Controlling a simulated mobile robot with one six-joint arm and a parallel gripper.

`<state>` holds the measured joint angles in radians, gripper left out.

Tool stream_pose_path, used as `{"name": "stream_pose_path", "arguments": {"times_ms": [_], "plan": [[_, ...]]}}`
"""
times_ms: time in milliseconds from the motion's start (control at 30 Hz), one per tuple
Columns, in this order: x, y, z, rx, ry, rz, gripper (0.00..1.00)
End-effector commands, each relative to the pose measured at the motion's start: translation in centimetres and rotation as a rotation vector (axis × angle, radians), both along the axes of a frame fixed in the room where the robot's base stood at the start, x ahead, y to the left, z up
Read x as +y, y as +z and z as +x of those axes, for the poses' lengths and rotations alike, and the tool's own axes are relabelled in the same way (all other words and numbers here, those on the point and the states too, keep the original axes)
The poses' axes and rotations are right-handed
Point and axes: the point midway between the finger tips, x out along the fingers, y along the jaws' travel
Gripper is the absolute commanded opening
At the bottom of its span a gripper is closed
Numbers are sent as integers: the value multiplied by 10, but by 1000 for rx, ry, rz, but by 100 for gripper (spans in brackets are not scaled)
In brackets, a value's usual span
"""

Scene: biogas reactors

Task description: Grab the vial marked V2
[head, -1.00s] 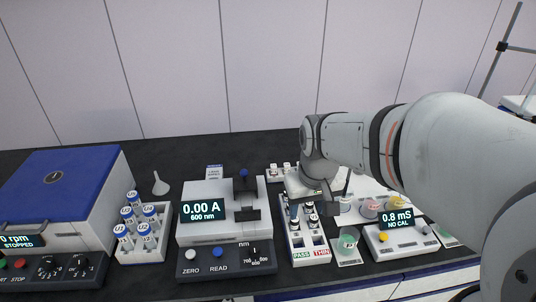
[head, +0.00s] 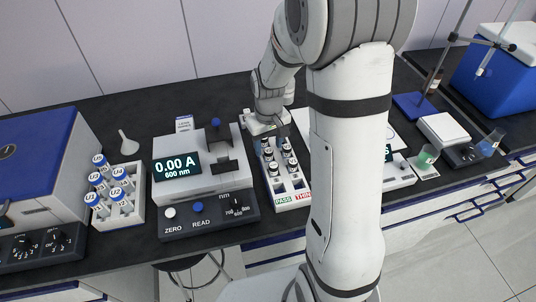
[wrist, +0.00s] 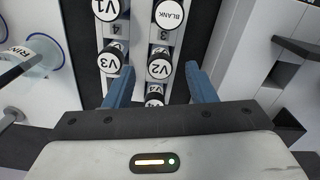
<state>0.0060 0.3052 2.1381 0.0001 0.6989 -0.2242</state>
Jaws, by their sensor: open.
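The vial marked V2 (wrist: 159,68) has a white cap with black lettering and stands in a slot of the white rack (head: 290,201). In the wrist view its cap appears between the two blue fingers of my open gripper (wrist: 160,70). I cannot tell whether the fingertips are level with the cap or above it. Caps V1 (wrist: 107,8), V3 (wrist: 109,63) and BLANK (wrist: 170,13) are around it. A further vial (wrist: 155,95) behind V2 is partly hidden by my gripper. In the head view my gripper (head: 265,137) is over the rack's far end.
A photometer (head: 196,179) reading 0.00 A stands left of the rack. A rack of U-marked vials (head: 120,207) and a blue-topped machine (head: 40,150) are farther left.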

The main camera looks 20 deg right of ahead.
Motion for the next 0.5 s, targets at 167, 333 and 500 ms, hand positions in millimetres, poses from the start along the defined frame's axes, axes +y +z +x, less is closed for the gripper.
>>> {"name": "stream_pose_path", "arguments": {"times_ms": [167,333,500], "plan": [[0,-20,0,2,1,1,51],[1,-22,0,-1,2,0,51],[1,-22,0,-1,2,0,44]]}}
